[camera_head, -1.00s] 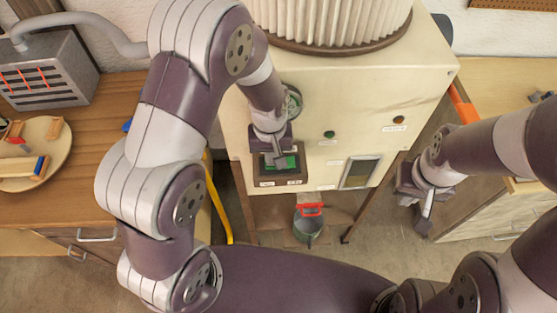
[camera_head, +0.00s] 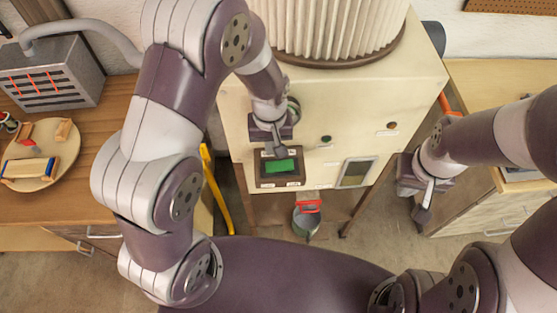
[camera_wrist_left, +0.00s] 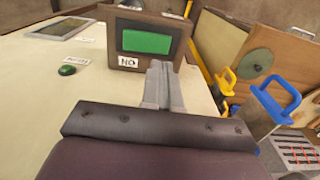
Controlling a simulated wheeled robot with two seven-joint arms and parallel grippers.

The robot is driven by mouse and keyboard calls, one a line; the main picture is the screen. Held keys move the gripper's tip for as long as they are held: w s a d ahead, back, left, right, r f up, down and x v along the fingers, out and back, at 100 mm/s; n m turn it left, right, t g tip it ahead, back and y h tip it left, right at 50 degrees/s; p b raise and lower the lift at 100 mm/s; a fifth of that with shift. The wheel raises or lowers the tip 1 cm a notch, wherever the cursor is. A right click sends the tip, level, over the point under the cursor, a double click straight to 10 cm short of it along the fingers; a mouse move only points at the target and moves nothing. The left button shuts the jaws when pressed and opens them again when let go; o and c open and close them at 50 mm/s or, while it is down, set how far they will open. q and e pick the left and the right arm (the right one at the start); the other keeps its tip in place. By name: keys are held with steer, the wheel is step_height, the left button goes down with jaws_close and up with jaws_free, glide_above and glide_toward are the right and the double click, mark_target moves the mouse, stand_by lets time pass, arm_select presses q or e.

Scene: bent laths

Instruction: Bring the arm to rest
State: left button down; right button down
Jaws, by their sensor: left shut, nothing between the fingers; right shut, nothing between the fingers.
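My left gripper (camera_head: 276,146) is shut and empty. It hangs in front of the cream machine (camera_head: 232,128), just above a green rocker switch (camera_head: 281,166) in a brown frame. In the left wrist view the shut fingers (camera_wrist_left: 160,72) point towards the framed green switch (camera_wrist_left: 146,42), with a label reading "NO" below it. I cannot tell the exact gap between fingertips and frame. My right gripper (camera_head: 424,212) is shut and empty, low at the right, in front of the right-hand cabinet and clear of the machine.
A wooden bench (camera_head: 98,190) with a round board (camera_head: 62,168) and a grey slotted box (camera_head: 50,80) is at the left. A red-handled pot (camera_head: 306,222) is under the machine. Yellow (camera_wrist_left: 228,78) and blue-handled (camera_wrist_left: 272,100) tools stand beside it. A cabinet (camera_head: 480,205) is at the right.

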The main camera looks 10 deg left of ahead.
stand_by(0.4)
arm_select(q)
steer(key=shift+s+a+f+m, duration=0.1)
steer(key=shift+s+m, duration=0.35)
steer(key=shift+s+a+f+m, duration=0.1)
steer(key=shift+s+m, duration=0.3)
steer(key=shift+m, duration=0.05)
steer(key=s+f+b, duration=0.1)
steer(key=s+a+m+b, duration=0.1)
steer(key=b, duration=0.1)
steer(key=shift+s+a+f+b, duration=0.2)
steer(key=shift+f+b, duration=0.1)
steer(key=shift+f, duration=0.1)
steer(key=s+a+f+t+b, duration=0.1)
steer(key=s+a+f+b, duration=0.4)
steer(key=b, duration=0.7)
steer(key=shift+f+m+b, duration=0.2)
steer(key=shift+m+b, duration=0.1)
steer(key=shift+b, duration=0.1)
steer(key=shift+a, duration=0.1)
